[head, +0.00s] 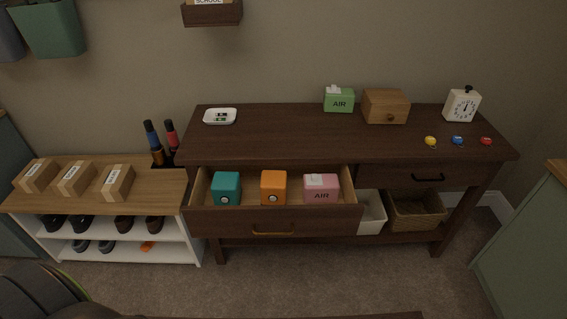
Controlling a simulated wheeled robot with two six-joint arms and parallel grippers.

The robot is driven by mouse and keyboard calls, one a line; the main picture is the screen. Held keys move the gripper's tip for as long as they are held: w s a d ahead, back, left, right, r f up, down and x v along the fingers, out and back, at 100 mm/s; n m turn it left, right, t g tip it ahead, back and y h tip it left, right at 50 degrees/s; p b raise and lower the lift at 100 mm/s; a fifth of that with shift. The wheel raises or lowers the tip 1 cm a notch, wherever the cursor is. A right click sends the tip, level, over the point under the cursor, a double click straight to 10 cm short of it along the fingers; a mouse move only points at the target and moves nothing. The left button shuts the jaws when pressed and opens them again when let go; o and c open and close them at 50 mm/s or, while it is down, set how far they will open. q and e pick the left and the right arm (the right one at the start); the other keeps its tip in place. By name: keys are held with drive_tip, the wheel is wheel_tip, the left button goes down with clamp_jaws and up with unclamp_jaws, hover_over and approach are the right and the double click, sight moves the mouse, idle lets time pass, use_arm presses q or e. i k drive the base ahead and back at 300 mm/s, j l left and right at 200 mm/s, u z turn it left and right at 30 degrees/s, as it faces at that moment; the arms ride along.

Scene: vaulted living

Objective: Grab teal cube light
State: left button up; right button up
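The teal cube light (227,188) sits in the open left drawer (316,220) of a dark wooden console table (290,137). It is at the left end of the drawer and has a small round white spot on its front. An orange cube (273,187) of the same kind sits to its right, with a gap between them. A pink box marked AIR (321,189) is at the right end of the drawer. Neither of my grippers shows in the head view.
The tabletop holds a white dish (220,117), a green AIR box (339,101), a small wooden box (386,106), a white timer (461,105) and several coloured small items at right. A shelf bench (150,197) with cartons stands left. The right drawer (402,175) is shut.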

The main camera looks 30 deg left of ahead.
sight(225, 184)
drive_tip(key=j+u, duration=0.1)
drive_tip(key=u, duration=0.35)
drive_tip(key=i+u, duration=0.1)
drive_tip(key=u, duration=0.35)
